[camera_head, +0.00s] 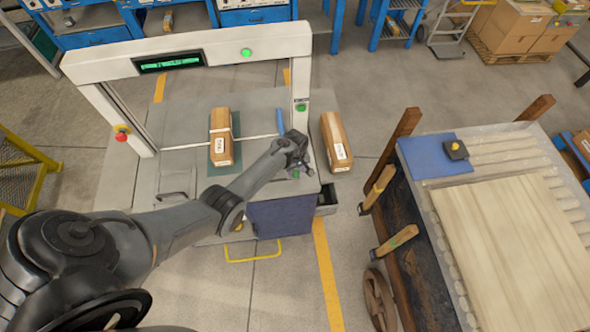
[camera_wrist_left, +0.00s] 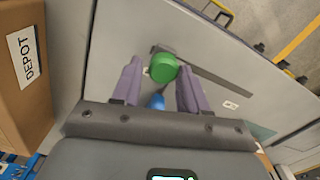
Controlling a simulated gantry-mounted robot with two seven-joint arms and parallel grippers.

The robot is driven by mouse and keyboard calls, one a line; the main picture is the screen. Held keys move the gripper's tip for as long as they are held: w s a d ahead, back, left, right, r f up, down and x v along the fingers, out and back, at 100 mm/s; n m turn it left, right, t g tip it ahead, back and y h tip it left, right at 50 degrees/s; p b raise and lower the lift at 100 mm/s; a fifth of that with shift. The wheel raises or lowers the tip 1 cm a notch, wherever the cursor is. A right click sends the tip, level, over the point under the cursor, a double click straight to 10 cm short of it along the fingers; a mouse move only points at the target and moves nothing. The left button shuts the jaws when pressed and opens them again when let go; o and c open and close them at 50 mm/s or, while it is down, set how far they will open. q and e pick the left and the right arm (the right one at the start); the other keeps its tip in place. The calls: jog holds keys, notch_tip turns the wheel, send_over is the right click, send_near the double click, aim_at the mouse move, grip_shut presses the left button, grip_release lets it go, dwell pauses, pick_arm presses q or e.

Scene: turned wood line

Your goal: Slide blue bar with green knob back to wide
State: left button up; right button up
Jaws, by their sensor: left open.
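The green knob (camera_wrist_left: 162,67) shows in the left wrist view, with part of the blue bar (camera_wrist_left: 155,102) just below it in the picture. In the head view the blue bar (camera_head: 280,120) lies on the machine's grey top, by the right post. The green knob (camera_head: 295,174) is small there, close to my gripper. My left gripper (camera_head: 303,168) is open over the right part of the machine top. In the wrist view its two purple fingers stand on either side of the knob, with gaps; I cannot tell how far above it they are. My right gripper is not in view.
A strapped wooden block (camera_head: 221,145) lies under the white arch (camera_head: 190,45). Another block (camera_head: 336,140) lies right of the arch's right post. A red knob (camera_head: 122,135) is on the left post. A cart with a wood panel (camera_head: 515,240) stands at the right.

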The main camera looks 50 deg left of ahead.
pick_arm(q)
jog(key=shift+o, duration=1.2)
jog(key=shift+w+d, duration=0.1)
jog(key=shift+w, duration=0.05)
jog(key=shift+r, duration=0.1)
notch_tip(320, 180, up, 11)
jog(key=p, duration=0.2)
jog(key=shift+f, duration=0.2)
